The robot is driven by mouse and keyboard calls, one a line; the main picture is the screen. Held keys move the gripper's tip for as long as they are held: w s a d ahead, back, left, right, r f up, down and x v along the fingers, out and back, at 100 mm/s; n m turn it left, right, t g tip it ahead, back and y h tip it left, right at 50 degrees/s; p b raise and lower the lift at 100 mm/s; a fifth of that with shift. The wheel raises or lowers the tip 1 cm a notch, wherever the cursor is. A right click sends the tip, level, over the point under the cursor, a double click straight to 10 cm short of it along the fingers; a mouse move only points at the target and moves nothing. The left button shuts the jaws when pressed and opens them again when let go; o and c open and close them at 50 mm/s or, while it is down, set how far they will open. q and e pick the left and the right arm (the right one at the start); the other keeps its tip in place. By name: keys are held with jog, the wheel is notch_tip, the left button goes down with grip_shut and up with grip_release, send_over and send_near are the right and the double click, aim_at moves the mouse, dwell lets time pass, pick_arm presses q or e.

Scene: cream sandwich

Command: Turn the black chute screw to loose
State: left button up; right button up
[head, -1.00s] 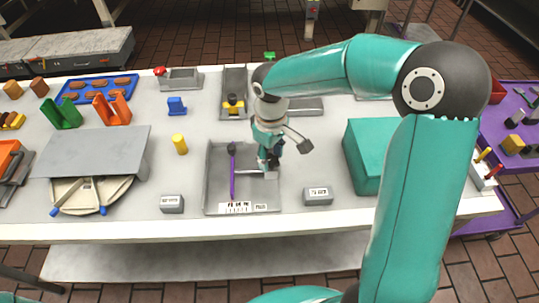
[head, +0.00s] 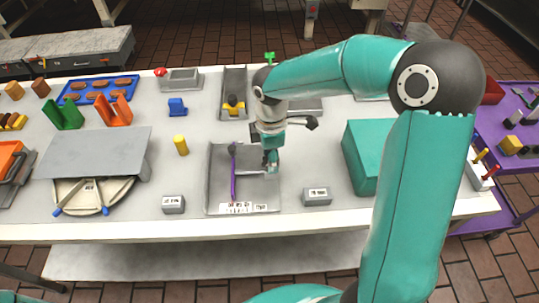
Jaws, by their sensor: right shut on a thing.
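My right gripper (head: 271,166) points down into the right side of a grey open tray-like chute (head: 214,185) at the table's front middle. It is shut on a small dark part there, which looks like the black chute screw; the fingers hide most of it. A thin pale rod (head: 250,173) runs left from the fingertips. My left gripper is not in view.
Small grey labelled blocks stand left (head: 173,204) and right (head: 316,196) of the chute. A yellow cylinder (head: 181,145) stands to its left. A large teal box (head: 362,160) is close on the right. A grey-covered round device (head: 95,195) sits at left.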

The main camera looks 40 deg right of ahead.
jog(key=shift+w+r+n, duration=0.15)
jog(key=shift+w+n, duration=0.1)
jog(key=shift+n, duration=0.25)
jog(key=o, duration=1)
jog(key=shift+o, duration=0.8)
jog(key=shift+s, duration=0.1)
notch_tip(320, 180, up, 12)
